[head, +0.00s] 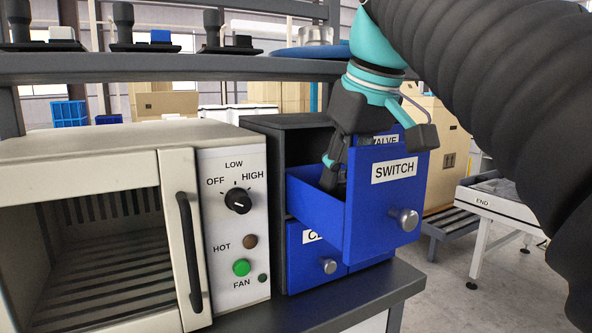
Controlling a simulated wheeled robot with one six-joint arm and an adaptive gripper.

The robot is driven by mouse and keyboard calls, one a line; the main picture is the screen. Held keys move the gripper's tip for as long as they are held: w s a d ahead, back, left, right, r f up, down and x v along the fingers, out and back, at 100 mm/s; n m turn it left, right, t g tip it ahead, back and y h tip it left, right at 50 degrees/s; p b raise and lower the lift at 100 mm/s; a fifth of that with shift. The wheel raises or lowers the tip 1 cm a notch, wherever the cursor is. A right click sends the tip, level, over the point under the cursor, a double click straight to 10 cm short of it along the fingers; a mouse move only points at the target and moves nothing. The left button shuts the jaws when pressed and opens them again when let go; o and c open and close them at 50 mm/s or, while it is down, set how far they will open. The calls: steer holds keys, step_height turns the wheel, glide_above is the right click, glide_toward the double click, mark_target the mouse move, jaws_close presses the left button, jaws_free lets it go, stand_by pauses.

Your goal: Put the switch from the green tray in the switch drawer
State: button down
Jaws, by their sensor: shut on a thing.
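The switch drawer (385,210) is blue, labelled SWITCH, with a round metal knob, and is pulled open from the dark cabinet (285,135). My gripper (337,168) points down over the open drawer, with its fingertips inside behind the drawer front. It is shut on a small dark thing, taken as the switch, which is mostly hidden by the fingers and the drawer wall. The green tray cannot be made out in this view.
A beige oven (90,155) with a dark handle and control panel stands left of the cabinet. Other blue drawers (320,260) below are shut. A shelf (150,66) with dark devices runs above. A conveyor (500,200) stands at the right.

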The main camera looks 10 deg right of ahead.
steer(key=shift+f, duration=0.15)
steer(key=c, duration=0.9)
jaws_free()
steer(key=shift+c, duration=0.2)
steer(key=a+p+v, duration=0.1)
steer(key=v, duration=0.6)
steer(key=shift+d+r, duration=0.3)
steer(key=shift+d, duration=0.2)
steer(key=shift+s, duration=0.15)
